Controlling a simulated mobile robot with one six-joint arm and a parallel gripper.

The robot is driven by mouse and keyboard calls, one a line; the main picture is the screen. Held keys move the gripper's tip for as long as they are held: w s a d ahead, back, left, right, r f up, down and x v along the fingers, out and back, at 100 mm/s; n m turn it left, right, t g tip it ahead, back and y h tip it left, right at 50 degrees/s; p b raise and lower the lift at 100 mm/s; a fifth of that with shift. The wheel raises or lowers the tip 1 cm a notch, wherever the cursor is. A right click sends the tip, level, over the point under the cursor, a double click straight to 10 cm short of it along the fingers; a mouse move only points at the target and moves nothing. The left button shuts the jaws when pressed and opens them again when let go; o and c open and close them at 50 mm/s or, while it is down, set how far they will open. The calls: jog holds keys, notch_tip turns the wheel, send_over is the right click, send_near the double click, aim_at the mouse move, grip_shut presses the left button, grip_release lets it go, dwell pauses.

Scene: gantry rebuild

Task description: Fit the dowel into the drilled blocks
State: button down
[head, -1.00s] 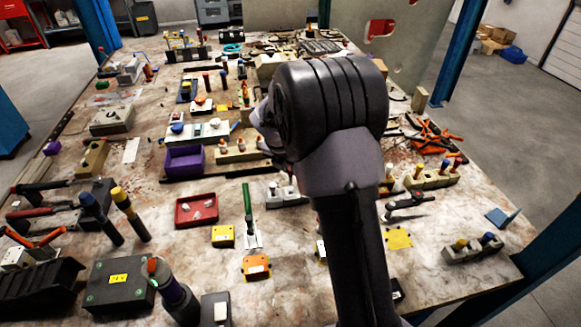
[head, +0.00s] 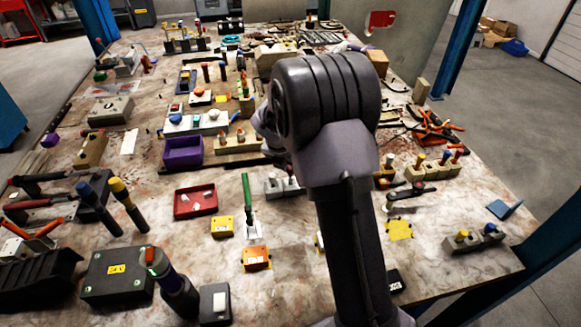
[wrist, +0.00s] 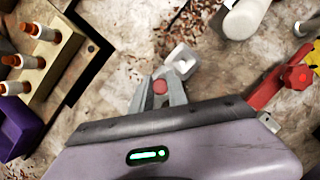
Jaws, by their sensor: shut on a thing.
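In the wrist view my gripper (wrist: 160,92) is shut on the dowel (wrist: 160,86), whose round reddish end shows between the fingers. A small pale grey block (wrist: 182,58) with a square-looking opening lies just beyond the fingertips; I cannot tell whether the dowel touches it. A tan drilled block (wrist: 45,70) with several orange-and-white pegs is at the left. In the head view a tan block with pegs (head: 250,145) stands beside the purple bin. My arm hides the gripper and dowel there.
The purple bin (head: 183,152) and red tray (head: 195,200) stand left of my arm. A grey block with pegs (head: 475,243) sits near the right table edge. In the wrist view a red-knobbed part (wrist: 297,77) and a white rounded part (wrist: 245,18) are at the right. The table is crowded.

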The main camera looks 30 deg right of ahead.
jog(key=shift+f+b, duration=0.45)
jog(key=shift+f, duration=0.5)
dwell(0.4)
jog(key=c, duration=1.2)
grip_release()
jog(key=p+v, duration=0.6)
jog(key=v, duration=1.1)
jog(key=shift+a+r+p, duration=0.15)
jog(key=shift+a+p, duration=0.05)
jog(key=shift+p, duration=0.2)
